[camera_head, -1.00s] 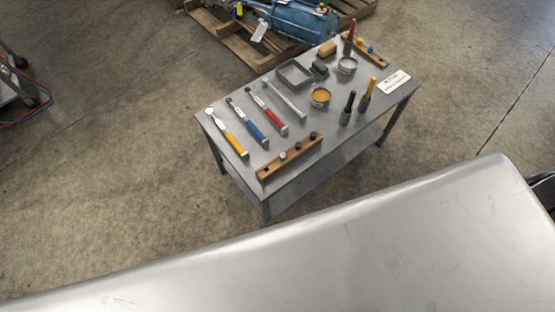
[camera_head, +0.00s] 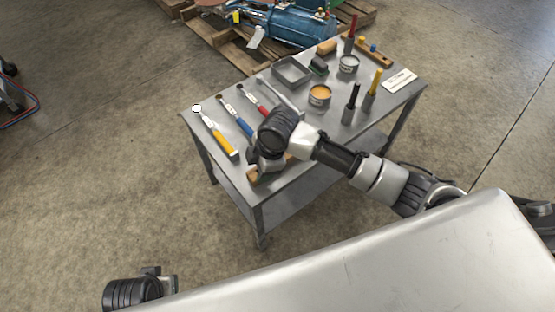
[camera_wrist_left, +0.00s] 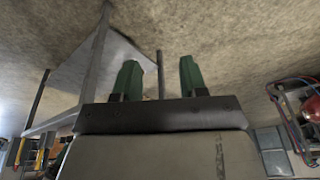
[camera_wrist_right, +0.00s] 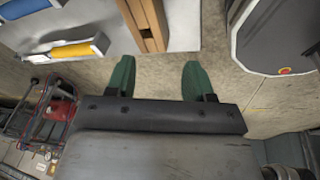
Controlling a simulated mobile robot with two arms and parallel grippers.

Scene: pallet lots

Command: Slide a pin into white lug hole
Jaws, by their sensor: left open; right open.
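The wooden rack (camera_head: 254,176) lies along the near edge of the grey workbench (camera_head: 275,205). My right arm covers most of it, so its pins are hidden. In the right wrist view part of a wooden block (camera_wrist_right: 143,22) shows beyond my right gripper (camera_wrist_right: 158,82), which is open and empty. My left gripper (camera_wrist_left: 160,80) is open and empty, away from the bench, low at the left in the head view. The blue machine (camera_head: 295,25) sits on a pallet behind the bench, with a white tag (camera_head: 256,37) and a yellow tag (camera_head: 236,17). I cannot make out a lug hole.
Tools with yellow (camera_head: 222,143) and blue (camera_head: 245,127) handles lie on the bench beside my right arm. A grey tray (camera_head: 292,71), an orange-filled tin (camera_head: 319,95) and upright handled tools (camera_head: 372,92) stand farther back. Concrete floor is open at the left.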

